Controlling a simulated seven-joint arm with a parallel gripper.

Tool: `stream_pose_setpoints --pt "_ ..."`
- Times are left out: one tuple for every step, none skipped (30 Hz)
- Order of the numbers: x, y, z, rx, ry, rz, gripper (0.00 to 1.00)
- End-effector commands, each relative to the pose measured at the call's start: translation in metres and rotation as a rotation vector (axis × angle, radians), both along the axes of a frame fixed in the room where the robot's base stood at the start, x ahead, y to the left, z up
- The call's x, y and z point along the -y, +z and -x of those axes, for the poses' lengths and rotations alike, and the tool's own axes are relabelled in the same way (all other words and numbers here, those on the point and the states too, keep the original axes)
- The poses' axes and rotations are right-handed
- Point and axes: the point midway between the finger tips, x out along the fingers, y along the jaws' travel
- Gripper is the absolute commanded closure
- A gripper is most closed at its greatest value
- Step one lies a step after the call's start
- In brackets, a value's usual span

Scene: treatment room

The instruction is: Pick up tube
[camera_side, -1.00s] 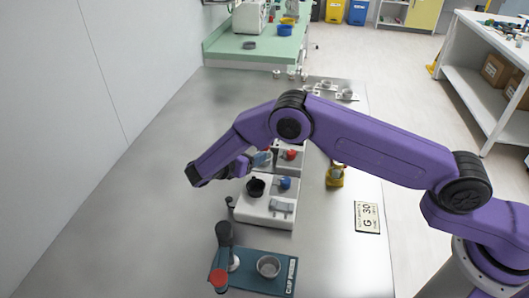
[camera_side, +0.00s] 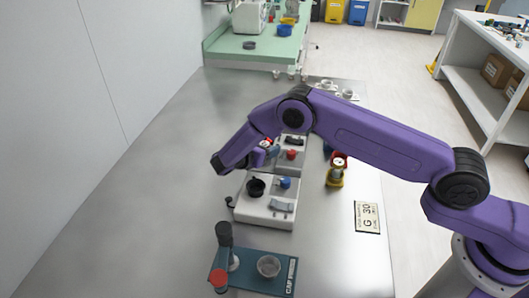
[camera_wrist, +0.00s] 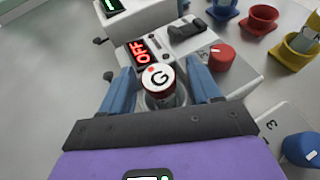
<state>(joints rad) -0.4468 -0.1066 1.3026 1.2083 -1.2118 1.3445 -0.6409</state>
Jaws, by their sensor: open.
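In the wrist view, a tube (camera_wrist: 158,84) with a round white cap marked "G" and a red rim stands in a white device (camera_wrist: 243,70) with a red "OFF" display and a red knob. I see it from above, so its body is mostly hidden. My gripper (camera_wrist: 162,88) is open, with one blue finger on each side of the cap. I cannot tell whether the fingers touch it. In the side view, my gripper (camera_side: 264,152) is at the left of this device (camera_side: 290,166). The tube cannot be made out clearly there.
A second white device (camera_side: 252,214) with a black well and blue knob stands nearer. A teal "CAP" station (camera_side: 285,268) is in front of it. Yellow (camera_wrist: 294,50) and red (camera_wrist: 260,20) holders stand beside the device. The steel table (camera_side: 130,215) is clear at left.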

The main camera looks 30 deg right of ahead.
Motion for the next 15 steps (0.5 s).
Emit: stream_pose_setpoints --pt "-0.0002 0.0001 0.0001 0.0 0.0 0.0 0.38" --pt "-0.0003 0.0001 0.0001 0.0 0.0 0.0 0.44" --pt "-0.0002 0.0002 0.0001 0.0 0.0 0.0 0.57" --pt "-0.0002 0.0002 0.0001 0.0 0.0 0.0 0.67" --pt "-0.0003 0.0002 0.0001 0.0 0.0 0.0 0.77" --pt "-0.0003 0.0002 0.0001 0.0 0.0 0.0 0.9" --pt "-0.0004 0.0003 0.0002 0.0 0.0 0.0 0.92" --pt "-0.0004 0.0003 0.0002 0.0 0.0 0.0 0.92" --pt "-0.0005 0.0004 0.0001 0.0 0.0 0.001 0.97" --pt "-0.0005 0.0004 0.0001 0.001 0.0 0.001 0.97" --pt "-0.0005 0.0004 0.0001 0.001 0.0 0.001 0.97" --pt "-0.0005 0.0004 0.0001 0.001 0.0 0.001 0.97" --pt "-0.0004 0.0005 0.0001 0.001 0.0 0.001 0.97" --pt "-0.0005 0.0005 0.0001 0.001 0.0 0.001 0.97" --pt "-0.0005 0.0009 0.0001 0.001 0.0 0.001 0.97"
